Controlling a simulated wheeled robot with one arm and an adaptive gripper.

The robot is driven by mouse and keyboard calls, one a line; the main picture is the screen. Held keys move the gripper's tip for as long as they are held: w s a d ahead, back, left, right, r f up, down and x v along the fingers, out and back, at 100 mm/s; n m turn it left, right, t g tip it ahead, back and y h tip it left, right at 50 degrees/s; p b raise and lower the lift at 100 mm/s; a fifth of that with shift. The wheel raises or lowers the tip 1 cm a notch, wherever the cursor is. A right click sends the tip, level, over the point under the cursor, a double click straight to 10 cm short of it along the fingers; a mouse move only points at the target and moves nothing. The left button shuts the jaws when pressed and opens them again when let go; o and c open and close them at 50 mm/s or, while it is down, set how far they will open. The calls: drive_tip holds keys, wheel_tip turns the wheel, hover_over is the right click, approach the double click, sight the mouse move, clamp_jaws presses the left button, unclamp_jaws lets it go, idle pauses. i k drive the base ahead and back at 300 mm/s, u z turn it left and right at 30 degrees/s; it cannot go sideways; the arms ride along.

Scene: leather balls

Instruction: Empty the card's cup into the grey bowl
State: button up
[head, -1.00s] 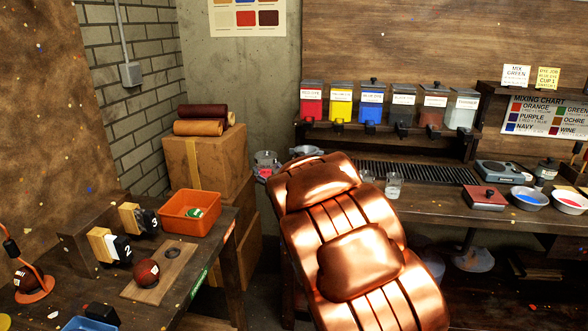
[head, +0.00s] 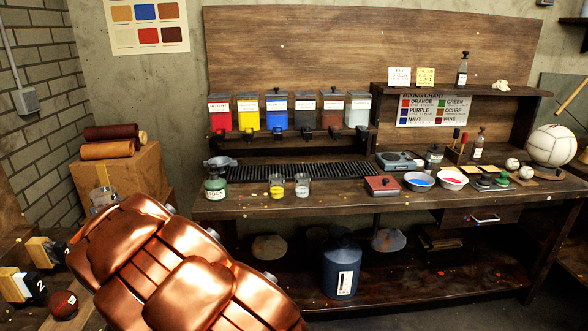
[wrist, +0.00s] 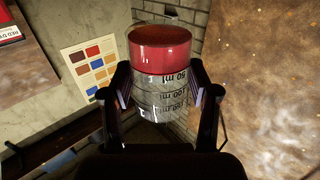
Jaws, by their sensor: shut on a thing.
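My gripper (wrist: 165,98) is shut around a clear graduated cup (wrist: 165,85). Red liquid fills one end, at the top of the wrist picture; the millilitre marks read upside down there. In the head view my copper arm hides most of the gripper, and part of a clear cup (head: 104,199) shows above it at the left. A grey bowl (head: 220,162) sits at the left back of the bench, apart from the held cup. A white card (head: 399,76) reading "mix green" and a yellow card (head: 426,77) stand on the upper shelf.
Near the bench's front edge are a green jar (head: 215,187), a cup with yellow (head: 277,187) and another clear cup (head: 302,186). Dye dispensers (head: 277,110) line the back.

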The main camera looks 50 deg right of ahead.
sight(416, 181)
drive_tip(key=u, duration=1.65)
drive_tip(key=k, duration=2.45)
drive_tip(key=z, duration=1.75)
drive_tip(key=i, duration=0.55)
drive_tip(key=z, duration=0.1)
